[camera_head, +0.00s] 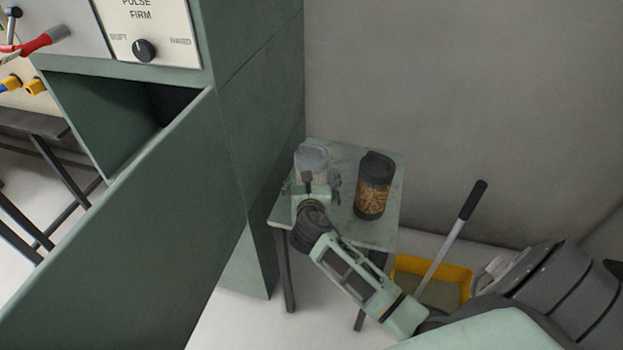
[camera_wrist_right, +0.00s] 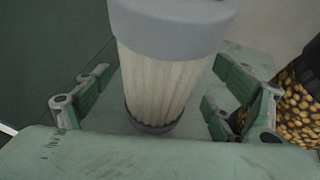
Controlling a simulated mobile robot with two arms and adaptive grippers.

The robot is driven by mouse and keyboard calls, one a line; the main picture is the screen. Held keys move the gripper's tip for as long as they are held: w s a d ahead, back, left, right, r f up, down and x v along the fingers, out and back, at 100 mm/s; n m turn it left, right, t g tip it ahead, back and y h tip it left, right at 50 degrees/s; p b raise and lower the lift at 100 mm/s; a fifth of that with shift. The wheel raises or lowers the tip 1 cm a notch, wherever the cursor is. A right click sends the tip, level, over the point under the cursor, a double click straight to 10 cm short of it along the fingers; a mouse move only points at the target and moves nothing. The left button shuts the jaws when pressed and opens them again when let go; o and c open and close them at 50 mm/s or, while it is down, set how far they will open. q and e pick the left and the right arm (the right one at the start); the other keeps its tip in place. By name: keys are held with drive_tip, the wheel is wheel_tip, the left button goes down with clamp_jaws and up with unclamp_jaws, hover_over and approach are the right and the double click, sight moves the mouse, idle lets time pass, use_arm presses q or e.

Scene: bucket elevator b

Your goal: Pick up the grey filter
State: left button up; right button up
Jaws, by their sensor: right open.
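The grey filter (camera_head: 312,160) stands upright on a small green table (camera_head: 376,236), with a grey cap and a pale pleated body. In the right wrist view the filter (camera_wrist_right: 168,75) stands between the spread fingers of my right gripper (camera_wrist_right: 160,108). The fingers are open, with one on each side of it and gaps visible. In the head view my right gripper (camera_head: 318,188) is at the front of the filter and hides its lower part. My left gripper is not in view.
A dark-lidded jar (camera_head: 374,186) of golden pieces stands just right of the filter, close to the right finger. A green cabinet (camera_head: 255,120) with an open door (camera_head: 140,235) is at left. A yellow bin (camera_head: 441,279) with a handled tool (camera_head: 455,232) is on the floor.

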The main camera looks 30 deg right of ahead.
drive_tip(key=shift+x, duration=1.4)
drive_tip(key=shift+a, duration=0.1)
drive_tip(key=shift+c, duration=0.3)
drive_tip(key=c, duration=1.5)
drive_tip(key=shift+c, duration=0.4)
